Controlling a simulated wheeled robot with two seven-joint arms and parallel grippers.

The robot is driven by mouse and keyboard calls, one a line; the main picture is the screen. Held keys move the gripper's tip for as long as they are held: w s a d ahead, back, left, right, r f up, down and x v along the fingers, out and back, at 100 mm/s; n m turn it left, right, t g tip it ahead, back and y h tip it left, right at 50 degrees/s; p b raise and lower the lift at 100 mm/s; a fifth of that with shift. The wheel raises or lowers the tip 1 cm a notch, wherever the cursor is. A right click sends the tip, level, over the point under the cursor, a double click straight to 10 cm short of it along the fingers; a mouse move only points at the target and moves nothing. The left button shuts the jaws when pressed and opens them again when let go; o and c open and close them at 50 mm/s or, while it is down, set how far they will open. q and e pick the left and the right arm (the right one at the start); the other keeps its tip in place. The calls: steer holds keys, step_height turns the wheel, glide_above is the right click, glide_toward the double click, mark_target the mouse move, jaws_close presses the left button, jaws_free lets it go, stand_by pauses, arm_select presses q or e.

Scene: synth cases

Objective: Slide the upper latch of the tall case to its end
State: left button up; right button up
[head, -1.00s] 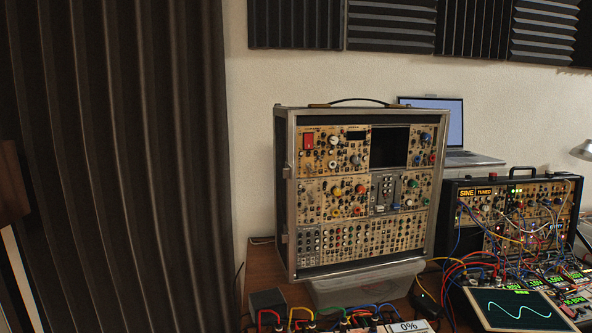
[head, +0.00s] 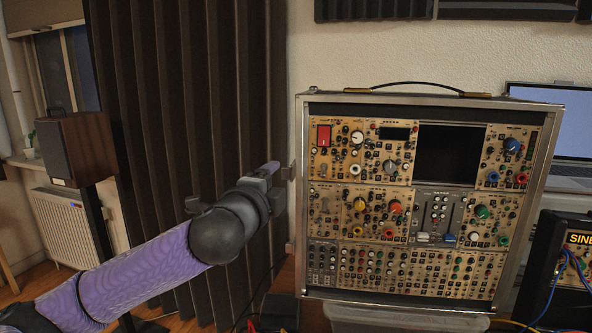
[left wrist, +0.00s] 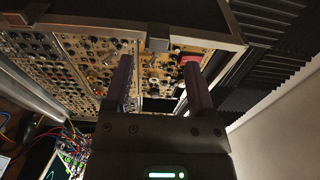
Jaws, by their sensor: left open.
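The tall case (head: 541,200), metal-framed and full of knobbed modules, stands upright right of centre in the head view. Its upper latch (head: 288,173) is a small grey block on the left side edge. The lower latch (head: 289,248) sits further down that edge. My left gripper (head: 274,167) is just left of the upper latch, at about its height. In the left wrist view the gripper (left wrist: 160,68) is open and empty. The upper latch (left wrist: 158,38) shows between and beyond its two fingers, on the case's edge (left wrist: 215,40). I cannot tell whether a finger touches it.
A dark ribbed panel (head: 190,90) stands behind my left arm. A speaker (head: 75,150) is at the far left. A laptop (head: 552,115) and a smaller cabled case (head: 565,265) are on the right. A carry handle (head: 418,86) arches over the tall case.

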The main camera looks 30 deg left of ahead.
mark_target(284, 174)
arm_select(q)
steer(key=x, duration=0.6)
steer(key=shift+w, duration=0.25)
steer(key=shift+d, duration=0.1)
steer(key=shift+f, duration=0.1)
jaws_close()
stand_by(0.9)
